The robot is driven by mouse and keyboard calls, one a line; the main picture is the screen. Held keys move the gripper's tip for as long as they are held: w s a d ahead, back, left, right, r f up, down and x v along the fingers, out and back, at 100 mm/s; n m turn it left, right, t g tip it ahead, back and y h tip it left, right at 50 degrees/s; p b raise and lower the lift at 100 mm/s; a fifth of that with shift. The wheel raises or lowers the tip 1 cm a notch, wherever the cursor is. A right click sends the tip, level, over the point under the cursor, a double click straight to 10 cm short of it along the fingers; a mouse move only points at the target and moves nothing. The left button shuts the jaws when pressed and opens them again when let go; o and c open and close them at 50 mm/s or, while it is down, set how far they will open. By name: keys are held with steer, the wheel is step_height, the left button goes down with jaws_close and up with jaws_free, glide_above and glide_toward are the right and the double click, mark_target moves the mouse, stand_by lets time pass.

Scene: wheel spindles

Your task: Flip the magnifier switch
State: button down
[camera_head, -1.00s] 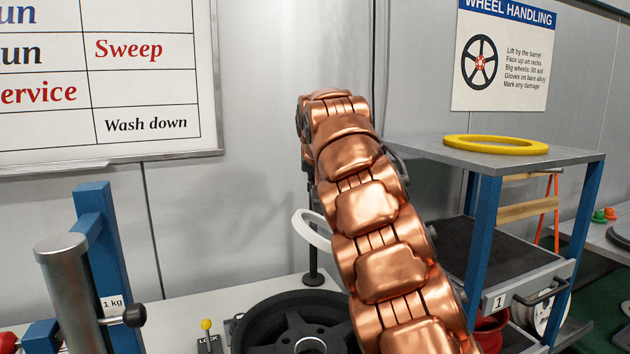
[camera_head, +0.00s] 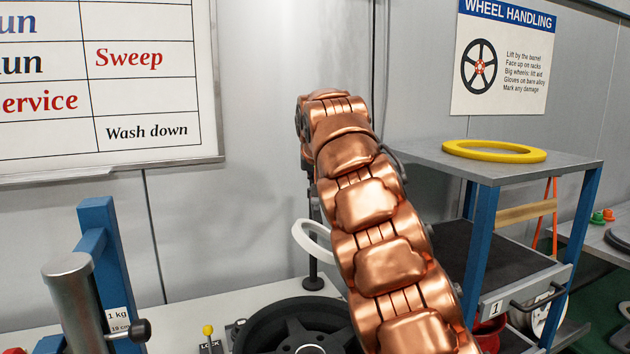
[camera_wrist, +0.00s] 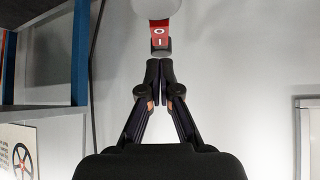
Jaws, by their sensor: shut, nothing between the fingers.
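The magnifier's white ring (camera_head: 312,240) shows in the head view just left of my copper arm, by a dark post (camera_head: 313,270). In the wrist view a pale rounded part of the magnifier (camera_wrist: 157,8) is at the top edge, with a red switch (camera_wrist: 160,40) marked O and I below it. My gripper (camera_wrist: 160,68) is shut and empty, its fingertips just below the switch in the picture. I cannot tell whether they touch it. In the head view my arm hides the gripper and the switch.
A dark wheel (camera_head: 290,330) lies on the bench below the arm. A blue post (camera_head: 98,250) and metal cylinder (camera_head: 72,300) stand at left. A blue-legged cart (camera_head: 480,215) with a yellow ring (camera_head: 494,151) is at right. A whiteboard (camera_head: 150,95) hangs behind.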

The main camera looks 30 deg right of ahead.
step_height(320, 180, up, 3)
steer(key=shift+s+a+f+p, duration=0.1)
steer(key=shift+s+f+p, duration=0.1)
steer(key=shift+p, duration=0.5)
steer(key=s+f+b+v, duration=0.1)
steer(key=b+v, duration=0.1)
steer(key=v, duration=0.7)
steer(key=shift+s+a+r, duration=0.25)
steer(key=shift+a, duration=0.1)
